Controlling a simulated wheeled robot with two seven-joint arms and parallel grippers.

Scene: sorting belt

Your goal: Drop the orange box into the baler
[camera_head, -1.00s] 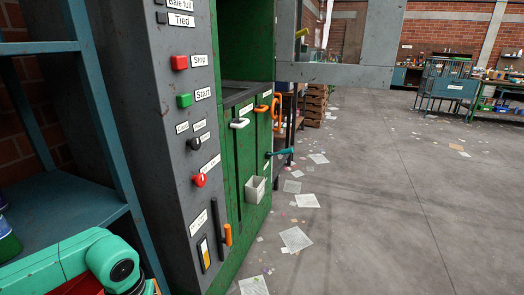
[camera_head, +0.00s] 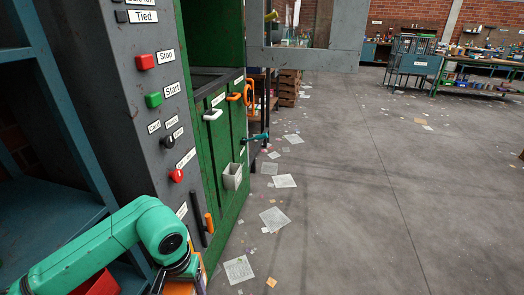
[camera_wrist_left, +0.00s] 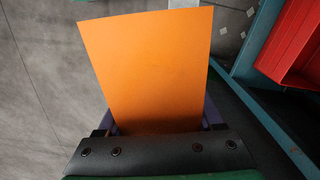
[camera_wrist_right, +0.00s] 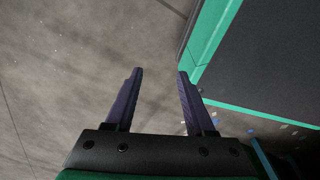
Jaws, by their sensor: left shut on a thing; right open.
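The orange box (camera_wrist_left: 150,60) fills the middle of the left wrist view, held between the fingers of my left gripper (camera_wrist_left: 160,122), which is shut on it. In the head view only a sliver of the box (camera_head: 180,288) shows at the bottom edge, below my green left arm. The baler (camera_head: 228,150) stands just beyond, with a green front and a grey control panel (camera_head: 133,90). Its opening shows as a dark recess above the green front; the inside is mostly hidden. My right gripper (camera_wrist_right: 160,75) is open and empty in the right wrist view, and out of the head view.
A grey framed panel (camera_head: 305,60) juts out from the baler at upper right. Open floor with scattered papers (camera_head: 274,219) lies to the right; benches stand far back.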

